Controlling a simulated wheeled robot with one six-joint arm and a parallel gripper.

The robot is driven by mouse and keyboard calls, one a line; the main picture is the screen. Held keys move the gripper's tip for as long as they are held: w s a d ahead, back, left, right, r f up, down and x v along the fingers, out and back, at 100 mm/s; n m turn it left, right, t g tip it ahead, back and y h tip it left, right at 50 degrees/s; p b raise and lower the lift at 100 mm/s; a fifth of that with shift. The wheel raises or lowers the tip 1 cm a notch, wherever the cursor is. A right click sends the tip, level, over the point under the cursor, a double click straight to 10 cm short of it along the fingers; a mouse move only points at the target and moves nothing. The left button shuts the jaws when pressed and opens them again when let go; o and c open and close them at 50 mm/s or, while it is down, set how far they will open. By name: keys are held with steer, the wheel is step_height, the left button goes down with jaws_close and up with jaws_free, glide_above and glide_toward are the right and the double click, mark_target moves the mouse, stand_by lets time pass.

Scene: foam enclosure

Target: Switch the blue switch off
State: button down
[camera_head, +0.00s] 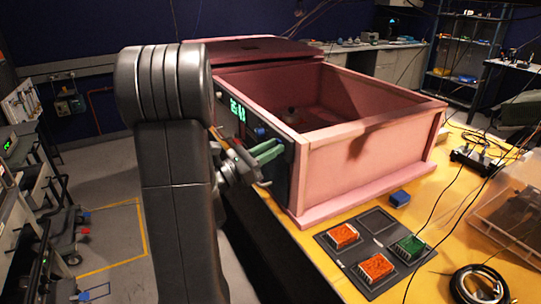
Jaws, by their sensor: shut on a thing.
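The pink foam enclosure (345,160) stands on the yellow table, open at the top. Its dark front panel (282,178) carries a green lit display (237,110). A small blue part (261,133), which looks like the blue switch, shows on the panel just above my gripper's fingers. Whether it is on or off cannot be told. My gripper (270,152), with green fingers, is at the panel close to this blue part. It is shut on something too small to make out.
A dark tray (345,263) with orange blocks (343,235) and a green block (410,245) lies in front of the enclosure. A blue block (399,197) lies beside it. A clear bin (510,215), a black ring (478,285) and cables occupy the table's right side.

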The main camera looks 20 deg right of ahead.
steer(key=c, duration=1.2)
jaws_free()
steer(key=shift+c, duration=0.2)
steer(key=b+v, duration=0.3)
steer(key=v, duration=1.1)
steer(key=shift+s+d, duration=0.1)
steer(key=p+x, duration=0.3)
steer(key=x, duration=1)
steer(key=shift+d, duration=0.4)
steer(key=shift+a+r, duration=0.1)
